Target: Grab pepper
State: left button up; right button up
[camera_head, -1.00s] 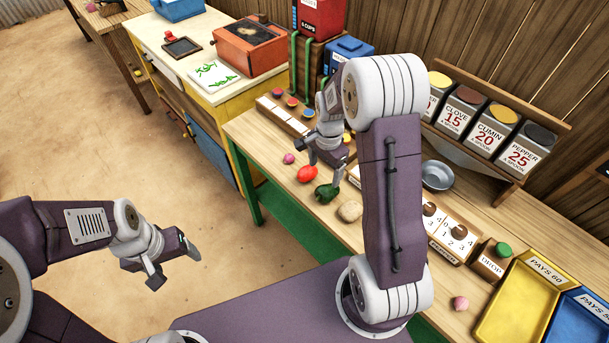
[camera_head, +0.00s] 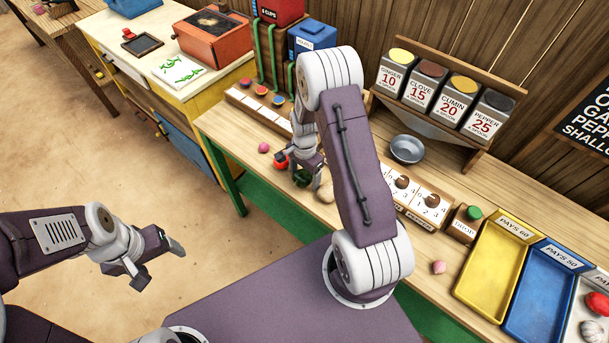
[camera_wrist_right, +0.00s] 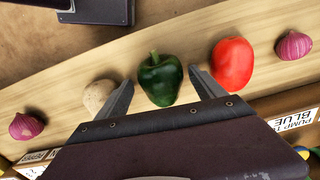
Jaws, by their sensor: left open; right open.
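A dark green pepper (camera_wrist_right: 160,80) lies on the wooden counter. In the right wrist view it sits between the two open fingers of my right gripper (camera_wrist_right: 163,88), with a gap on the side towards the red vegetable. In the head view the pepper (camera_head: 302,179) is partly covered by my right gripper (camera_head: 297,165), which is low over the counter. Whether the fingers touch the pepper is not clear. My left gripper (camera_head: 158,266) is open and empty, off to the left over the sandy floor.
Close beside the pepper are a red tomato-like vegetable (camera_wrist_right: 232,64) and a pale round potato-like one (camera_wrist_right: 99,96). Pink onions lie further out (camera_wrist_right: 293,45). A metal bowl (camera_head: 407,149), spice bins (camera_head: 424,85) and a yellow tray (camera_head: 494,270) stand to the right.

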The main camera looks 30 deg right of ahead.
aim_at(304, 172)
jog(key=shift+w+f, duration=0.2)
jog(key=shift+s, duration=0.15)
jog(key=c, duration=1.1)
jog(key=shift+c, duration=1.2)
jog(key=shift+r, duration=0.5)
notch_tip(304, 172, up, 3)
jog(key=shift+f+b, duration=0.1)
jog(key=shift+b, duration=0.25)
jog(key=s+d+r+b, duration=0.1)
jog(key=s+d+r, duration=0.4)
jog(key=d, duration=0.5)
notch_tip(304, 172, up, 2)
jog(key=shift+s+r, duration=0.15)
jog(key=shift+s, duration=0.25)
